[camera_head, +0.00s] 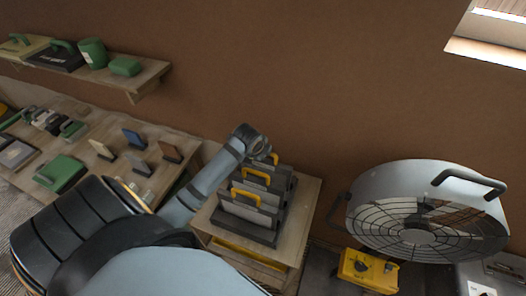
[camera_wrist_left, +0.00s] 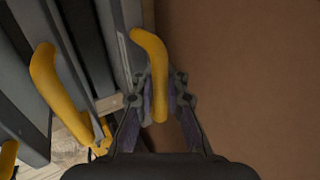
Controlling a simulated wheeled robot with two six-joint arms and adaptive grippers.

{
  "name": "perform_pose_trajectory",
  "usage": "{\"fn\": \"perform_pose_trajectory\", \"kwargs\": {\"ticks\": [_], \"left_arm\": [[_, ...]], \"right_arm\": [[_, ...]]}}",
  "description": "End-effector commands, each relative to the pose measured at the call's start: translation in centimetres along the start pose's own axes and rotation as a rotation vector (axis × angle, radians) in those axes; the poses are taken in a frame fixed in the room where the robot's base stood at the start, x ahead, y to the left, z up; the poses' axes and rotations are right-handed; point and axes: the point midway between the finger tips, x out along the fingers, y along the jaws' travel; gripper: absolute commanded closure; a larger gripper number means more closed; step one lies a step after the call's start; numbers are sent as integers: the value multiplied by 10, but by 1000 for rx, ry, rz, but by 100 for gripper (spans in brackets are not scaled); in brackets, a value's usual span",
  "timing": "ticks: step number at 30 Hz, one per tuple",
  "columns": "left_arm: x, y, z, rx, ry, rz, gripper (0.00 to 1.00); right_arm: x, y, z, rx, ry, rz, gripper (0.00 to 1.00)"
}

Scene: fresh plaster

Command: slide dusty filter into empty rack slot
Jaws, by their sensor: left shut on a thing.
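My left gripper (camera_wrist_left: 160,98) is shut on the yellow handle of a grey filter (camera_wrist_left: 151,48) in the left wrist view. In the head view the wrist covers most of the gripper, and only a bit of yellow handle (camera_head: 275,159) shows beside it at the rack's far end. The dark rack (camera_head: 243,234) holds two other filters with yellow handles, a front one (camera_head: 243,210) and a middle one (camera_head: 262,196). The lower edge of the held filter is hidden, so I cannot tell how deep it sits. Dust on it is not clear. My right gripper is out of view.
The rack stands on a wooden stand (camera_head: 302,222) close to the brown wall. A large drum fan (camera_head: 395,190) and a yellow box (camera_head: 368,270) are on the right. A wooden table (camera_head: 95,160) and a shelf (camera_head: 150,76) with assorted items are on the left.

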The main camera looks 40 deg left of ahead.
Motion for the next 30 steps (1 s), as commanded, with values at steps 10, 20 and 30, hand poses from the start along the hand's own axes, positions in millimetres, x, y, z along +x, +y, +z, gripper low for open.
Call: {"fn": "perform_pose_trajectory", "kwargs": {"ticks": [10,20,30], "left_arm": [[9,5,0,0,1,-1,100],[10,6,0,0,0,-1,61],[5,6,0,1,-1,-1,61]], "right_arm": [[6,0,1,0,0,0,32],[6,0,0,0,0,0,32],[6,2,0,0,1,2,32]]}}
